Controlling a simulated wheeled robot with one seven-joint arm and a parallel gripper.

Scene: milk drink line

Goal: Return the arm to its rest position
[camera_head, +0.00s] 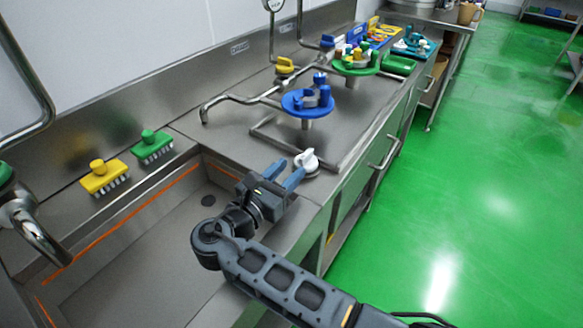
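My arm (290,284) reaches up from the bottom right of the head view, over the right end of the steel sink. My gripper (288,170) is at its end, above the counter edge beside the sink. Its two blue fingers are spread apart with a gap between them, and I see nothing held. A white knob-like item (307,161) stands on the counter just past the fingertips. From this angle I cannot tell whether a finger touches it.
The sink basin (150,262) lies left of my gripper. A yellow brush (103,178) and a green brush (151,146) sit on its back ledge. A blue round stand (295,104) and a green one (343,68) stand farther back. Green floor (480,190) is clear at right.

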